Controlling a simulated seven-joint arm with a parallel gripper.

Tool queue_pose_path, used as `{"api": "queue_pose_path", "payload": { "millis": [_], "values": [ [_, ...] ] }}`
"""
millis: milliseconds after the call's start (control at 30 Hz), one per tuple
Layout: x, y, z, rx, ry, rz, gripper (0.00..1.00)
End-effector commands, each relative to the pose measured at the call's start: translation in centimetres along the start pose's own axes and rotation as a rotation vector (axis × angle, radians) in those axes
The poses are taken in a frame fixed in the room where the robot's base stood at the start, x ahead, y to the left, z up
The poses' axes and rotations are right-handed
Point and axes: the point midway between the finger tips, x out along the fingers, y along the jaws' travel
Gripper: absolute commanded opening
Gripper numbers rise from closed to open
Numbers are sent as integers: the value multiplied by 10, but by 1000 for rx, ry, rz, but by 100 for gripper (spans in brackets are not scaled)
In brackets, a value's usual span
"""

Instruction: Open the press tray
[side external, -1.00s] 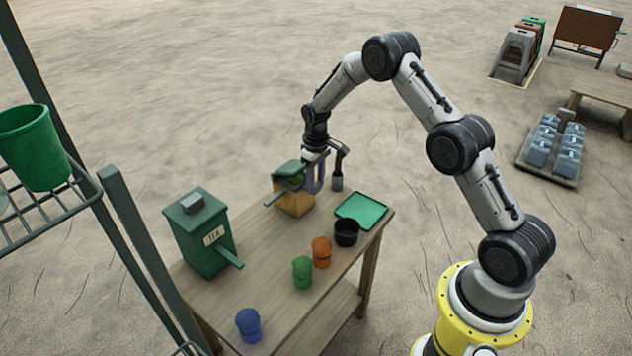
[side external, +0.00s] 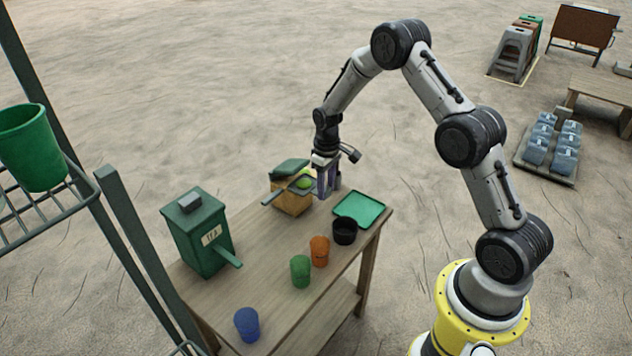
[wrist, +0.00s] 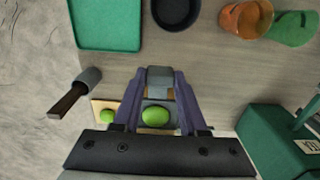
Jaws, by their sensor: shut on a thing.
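The press (side external: 291,205) is a wooden box with a green top (side external: 290,166) at the far end of the table. Its grey tray (side external: 296,187) sticks out toward my gripper and holds a green lime-like ball, which the wrist view also shows (wrist: 155,117). My gripper (side external: 325,190) is at the tray's right end. In the wrist view my gripper (wrist: 160,92) has its purple fingers closed on the grey tray handle (wrist: 160,76). A second green ball (wrist: 107,115) shows left of the fingers. The tray's inner end is partly hidden.
A green flat tray (side external: 360,209), a black bowl (side external: 345,231), and orange (side external: 319,250), green (side external: 301,271) and blue (side external: 247,324) cups stand along the table's near side. A green box (side external: 198,235) stands left. A grey-headed tool (wrist: 75,93) lies close to my gripper.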

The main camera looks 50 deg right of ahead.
Motion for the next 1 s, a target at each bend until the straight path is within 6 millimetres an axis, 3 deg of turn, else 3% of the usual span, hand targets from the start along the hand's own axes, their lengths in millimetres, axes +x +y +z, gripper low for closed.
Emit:
{"api": "queue_pose_path", "payload": {
  "millis": [200, 533, 567, 700, 733, 1000],
  "values": [
    [-2, 0, 27, 1, 2, 1, 0],
    [-1, 0, 29, 1, 3, 1, 0],
    [-1, 0, 29, 1, 3, 1, 44],
    [-1, 0, 29, 1, 2, 1, 69],
    [-1, 0, 29, 1, 2, 1, 72],
    [-1, 0, 30, 0, 1, 1, 72]
  ]
}}
